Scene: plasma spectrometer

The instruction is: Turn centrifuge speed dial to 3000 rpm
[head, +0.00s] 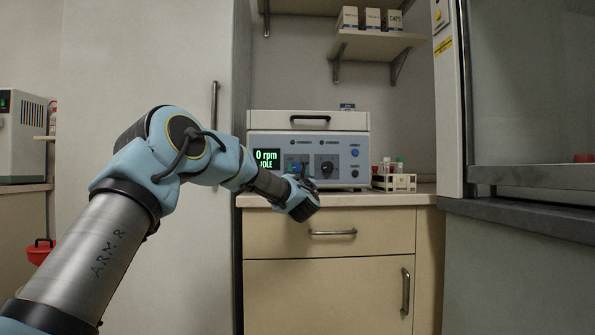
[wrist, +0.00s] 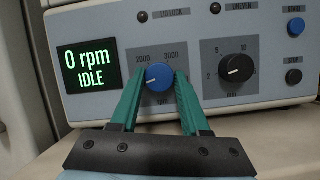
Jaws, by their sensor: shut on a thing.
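The centrifuge (head: 265,138) is a pale box on the counter, and its front panel (wrist: 205,35) fills the wrist view. Its speed dial (wrist: 159,76) is a round blue knob on a grey plate, with 2000 printed at its upper left and 3000 at its upper right. The green display (wrist: 89,70) reads 0 rpm, IDLE. In the head view my wrist hides most of the dial.
A black timer-like knob (wrist: 236,68) is close to the right of my fingers. Blue (wrist: 296,27) and dark (wrist: 294,77) buttons are at the panel's right. A tube rack (head: 394,182) stands right of the centrifuge. The counter edge and drawers (head: 330,219) lie below my wrist.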

